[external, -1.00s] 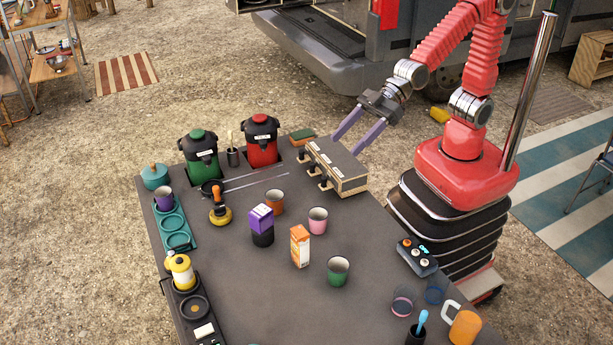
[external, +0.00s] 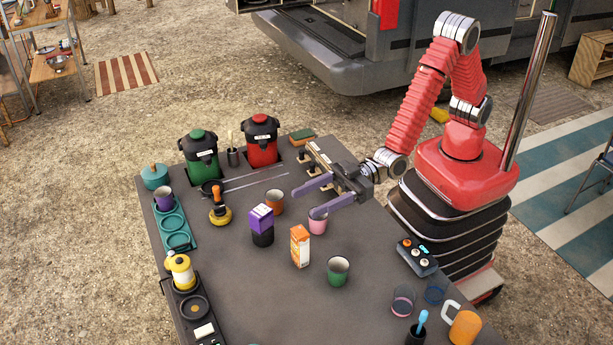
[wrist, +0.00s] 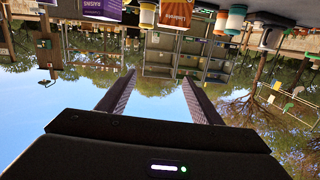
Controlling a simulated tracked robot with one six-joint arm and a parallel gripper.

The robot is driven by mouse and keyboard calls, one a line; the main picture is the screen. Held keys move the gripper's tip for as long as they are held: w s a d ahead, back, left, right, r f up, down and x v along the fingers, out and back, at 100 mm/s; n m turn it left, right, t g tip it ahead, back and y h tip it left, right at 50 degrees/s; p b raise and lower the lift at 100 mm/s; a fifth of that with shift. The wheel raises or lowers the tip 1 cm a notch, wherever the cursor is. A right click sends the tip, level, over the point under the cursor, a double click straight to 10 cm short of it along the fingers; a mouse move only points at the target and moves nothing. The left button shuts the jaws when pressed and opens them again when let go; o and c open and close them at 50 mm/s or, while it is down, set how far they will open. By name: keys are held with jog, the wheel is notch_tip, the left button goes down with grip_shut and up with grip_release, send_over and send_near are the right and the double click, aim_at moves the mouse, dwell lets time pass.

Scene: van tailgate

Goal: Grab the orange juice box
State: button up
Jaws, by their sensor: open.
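The orange juice box (external: 300,246) is an upright orange and white carton standing on the grey table. In the wrist view, which is upside down, an orange carton (wrist: 176,14) shows at the top edge, partly cut off. My gripper (external: 302,202) is open and empty, with its two purple fingers pointing left above the table. It is behind the juice box in the external view, over the area of the pink cup (external: 318,222), and apart from the box.
A purple and black carton (external: 261,225) and an orange cup (external: 274,202) stand left of the gripper. A green cup (external: 338,271) stands right of the juice box. The table front of the juice box is clear.

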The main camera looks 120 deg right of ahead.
jog(key=shift+w+a+f+t, duration=0.2)
jog(key=shift+a+f, duration=0.05)
jog(key=shift+f, duration=0.2)
jog(key=shift+w+a+f+t, duration=0.15)
jog(key=shift+a+f+t, duration=0.1)
jog(key=shift+f, duration=0.2)
send_near(294, 238)
jog(key=w, duration=0.4)
jog(key=shift+w+a+f, duration=0.15)
jog(key=shift+w+f, duration=0.05)
jog(key=shift+f, duration=0.05)
jog(key=shift+w+r, duration=0.15)
jog(key=shift+w, duration=0.7)
jog(key=shift+w+a, duration=0.1)
jog(key=shift+w+a, duration=0.2)
jog(key=shift+w, duration=2.6)
jog(key=shift+c, duration=0.3)
